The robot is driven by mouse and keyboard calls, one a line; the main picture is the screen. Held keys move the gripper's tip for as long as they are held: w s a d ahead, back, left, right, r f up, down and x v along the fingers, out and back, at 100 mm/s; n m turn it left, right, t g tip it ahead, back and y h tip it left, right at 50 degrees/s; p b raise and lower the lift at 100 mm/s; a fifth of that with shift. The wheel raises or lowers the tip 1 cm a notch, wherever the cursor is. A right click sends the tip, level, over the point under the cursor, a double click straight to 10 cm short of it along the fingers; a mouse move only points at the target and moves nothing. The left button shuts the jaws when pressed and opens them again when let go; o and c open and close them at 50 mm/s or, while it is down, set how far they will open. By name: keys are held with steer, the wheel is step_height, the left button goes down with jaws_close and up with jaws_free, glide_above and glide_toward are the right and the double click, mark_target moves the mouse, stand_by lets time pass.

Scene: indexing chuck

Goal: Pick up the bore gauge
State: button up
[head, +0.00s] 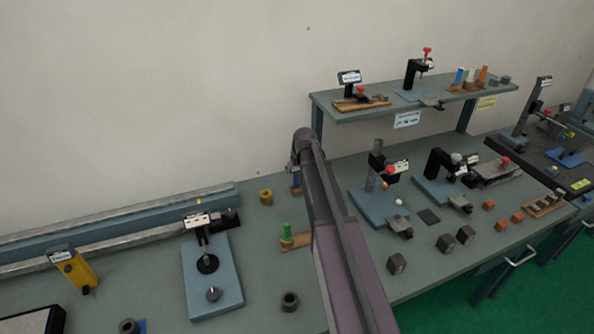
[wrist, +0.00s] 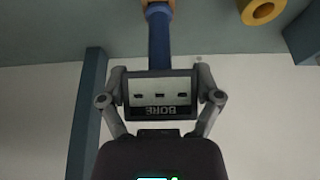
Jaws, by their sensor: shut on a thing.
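The bore gauge has a dark-framed head marked BORE (wrist: 160,92) and a blue stem (wrist: 160,38). In the wrist view my gripper (wrist: 160,88) is shut on the head, one finger at each side. The stem runs to a brown piece (wrist: 158,4) at the top edge; I cannot tell whether it still rests there. In the head view my arm hides most of the gauge, and only a bit of blue (head: 296,183) shows beside it.
A yellow ring (head: 266,197) stands left of the gauge on the grey-green bench. A green plug on a wooden base (head: 287,235) is nearer. The raised shelf (head: 330,105) and its blue leg (wrist: 88,115) are close by. Several fixtures and blocks crowd the right.

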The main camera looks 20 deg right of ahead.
steer(key=shift+s+r+p, duration=0.1)
steer(key=shift+r+p, duration=1.5)
steer(key=shift+r, duration=0.15)
steer(key=s+a, duration=0.2)
steer(key=s, duration=1.3)
steer(key=shift+s+a+r+p, duration=0.15)
steer(key=shift+s+r+p, duration=0.2)
steer(key=shift+r+p, duration=0.1)
steer(key=w+a+r+p, duration=0.2)
steer(key=w+a, duration=0.3)
steer(key=w, duration=0.3)
steer(key=w+a+r+p, duration=0.2)
steer(key=w+a, duration=0.2)
steer(key=w, duration=0.4)
steer(key=shift+a+r, duration=0.2)
steer(key=shift+a, duration=0.15)
steer(key=shift+f, duration=0.2)
steer(key=shift+f+b, duration=2.2)
steer(key=shift+b, duration=0.05)
